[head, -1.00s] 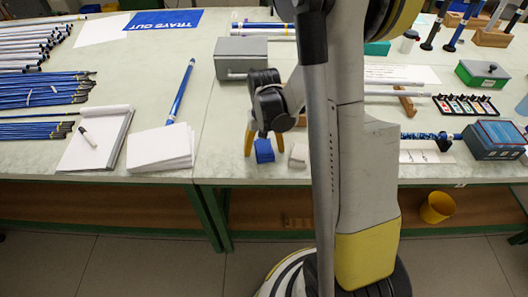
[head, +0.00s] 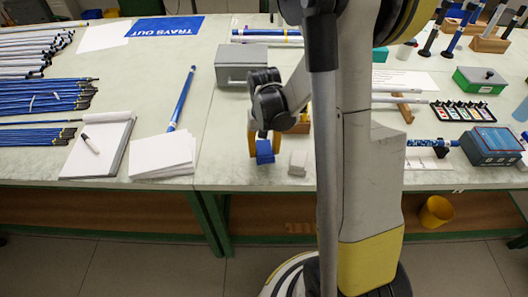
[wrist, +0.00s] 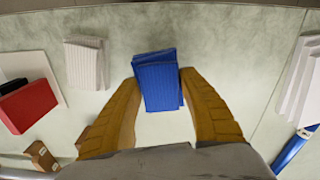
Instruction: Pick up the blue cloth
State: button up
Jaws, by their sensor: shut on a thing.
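The blue cloth (head: 265,152) is a small folded block near the bench's front edge in the head view. My gripper (head: 264,146) points down with its orange fingers at the cloth's sides. In the wrist view the blue cloth (wrist: 157,82) sits between the two fingertips (wrist: 158,86), and both touch its sides. The gripper is shut on it. The cloth appears slightly raised off the bench, though the gap is hard to judge.
A grey box (head: 242,64) stands behind. White pads (head: 163,152) and a blue tube (head: 182,97) lie to the left. A red box (wrist: 27,106) shows in the wrist view.

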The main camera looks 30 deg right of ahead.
jog(key=d+r+p, duration=0.4)
jog(key=d+r, duration=0.4)
jog(key=d, duration=0.3)
jog(key=shift+w+d, duration=0.3)
jog(key=shift+d, duration=0.05)
jog(key=o, duration=0.6)
jog(key=c, duration=0.7)
jog(key=shift+o, duration=0.2)
